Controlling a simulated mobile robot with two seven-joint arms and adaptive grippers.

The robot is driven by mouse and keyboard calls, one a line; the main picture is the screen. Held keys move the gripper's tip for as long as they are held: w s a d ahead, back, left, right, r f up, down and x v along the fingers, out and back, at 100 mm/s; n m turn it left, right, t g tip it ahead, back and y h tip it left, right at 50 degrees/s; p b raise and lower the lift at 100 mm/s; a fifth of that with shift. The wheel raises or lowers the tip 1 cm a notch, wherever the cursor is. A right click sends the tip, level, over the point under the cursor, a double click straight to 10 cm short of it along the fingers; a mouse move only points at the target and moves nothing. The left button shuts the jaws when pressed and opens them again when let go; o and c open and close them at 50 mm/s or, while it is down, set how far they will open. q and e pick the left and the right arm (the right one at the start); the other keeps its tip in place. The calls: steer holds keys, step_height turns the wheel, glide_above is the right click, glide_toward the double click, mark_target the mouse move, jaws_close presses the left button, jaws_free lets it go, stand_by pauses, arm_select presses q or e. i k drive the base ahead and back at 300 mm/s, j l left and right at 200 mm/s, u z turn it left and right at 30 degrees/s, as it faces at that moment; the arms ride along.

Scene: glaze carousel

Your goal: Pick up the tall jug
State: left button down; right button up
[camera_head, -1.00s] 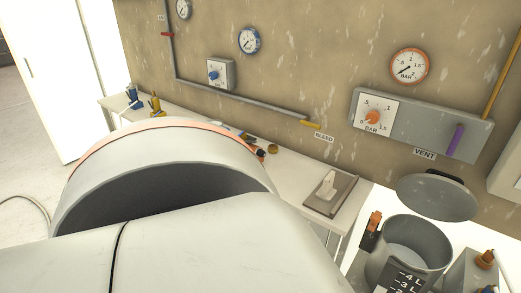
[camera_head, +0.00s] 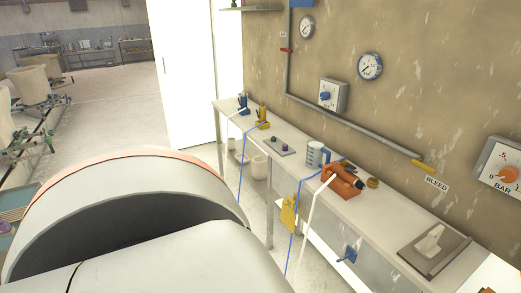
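No vessel in view is clearly the tall jug. A small blue-grey cup or jug with marks on its side (camera_head: 317,155) stands on the narrow bench (camera_head: 385,212) along the wall, just behind an orange tool; it is too small to tell if this is the tall one. Neither of my grippers is in view. A large white part of my own arm fills the lower left and hides what lies behind it.
On the bench are an orange tool (camera_head: 342,181), a yellow bottle-like thing (camera_head: 262,117), a blue one (camera_head: 242,104) and a grey plate with a white switch (camera_head: 434,246). Gauges (camera_head: 370,66) and a pipe (camera_head: 350,122) are on the wall. Open floor (camera_head: 110,110) lies at left.

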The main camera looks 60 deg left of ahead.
mark_target(315, 151)
steer(key=u, duration=1.5)
steer(key=i+j+z, duration=0.2)
steer(key=z, duration=0.25)
steer(key=i+j+z, duration=0.1)
steer(key=j+z, duration=0.2)
steer(key=z, duration=0.15)
steer(key=i+j+z, duration=0.2)
steer(key=j, duration=0.25)
steer(key=j+z, duration=0.2)
steer(key=j, duration=0.25)
steer(key=i+j, duration=0.1)
steer(key=j, duration=0.55)
steer(key=i+j+z, duration=0.15)
steer(key=j, duration=1.15)
steer(key=i+z, duration=0.05)
